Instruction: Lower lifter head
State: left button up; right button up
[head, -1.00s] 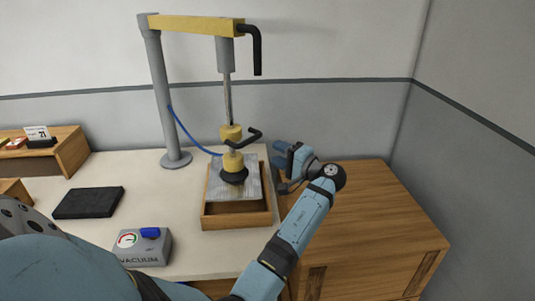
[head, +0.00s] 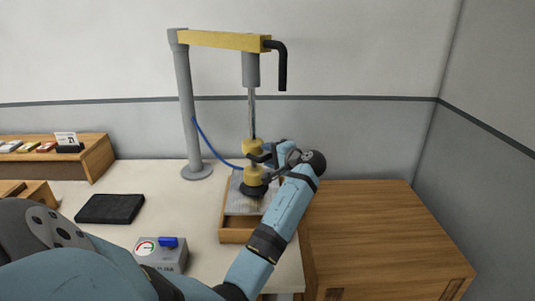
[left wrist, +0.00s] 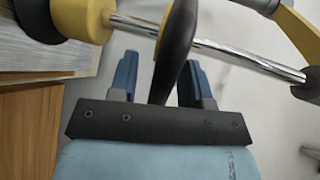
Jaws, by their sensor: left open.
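The lifter head (head: 253,174) is a yellow body with a black suction pad under it. It hangs on a chrome rod (head: 252,112) over a silvery plate (head: 237,191) in a wooden tray (head: 236,236). Whether the pad touches the plate is unclear. My left gripper (head: 279,149) is at the head's right side. In the left wrist view its open blue fingers (left wrist: 160,80) stand on both sides of the black handle (left wrist: 176,45), with gaps visible. The yellow body (left wrist: 88,14) and rod (left wrist: 250,62) also show there. My right gripper is out of view.
A grey post (head: 187,110) carries the yellow boom (head: 222,40) with a black hooked bar (head: 283,65). A blue hose runs from post to head. A vacuum box (head: 160,254) with blue switch and a black slab (head: 110,208) lie left. The wooden cabinet top (head: 375,225) is clear.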

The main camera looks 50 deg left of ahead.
pick_arm(q)
jog(key=shift+a+f, duration=0.1)
jog(key=shift+a, duration=0.35)
grip_shut()
notch_tip(320, 180, down, 9)
jog(key=b, duration=0.3)
jog(key=shift+f, duration=0.25)
grip_release()
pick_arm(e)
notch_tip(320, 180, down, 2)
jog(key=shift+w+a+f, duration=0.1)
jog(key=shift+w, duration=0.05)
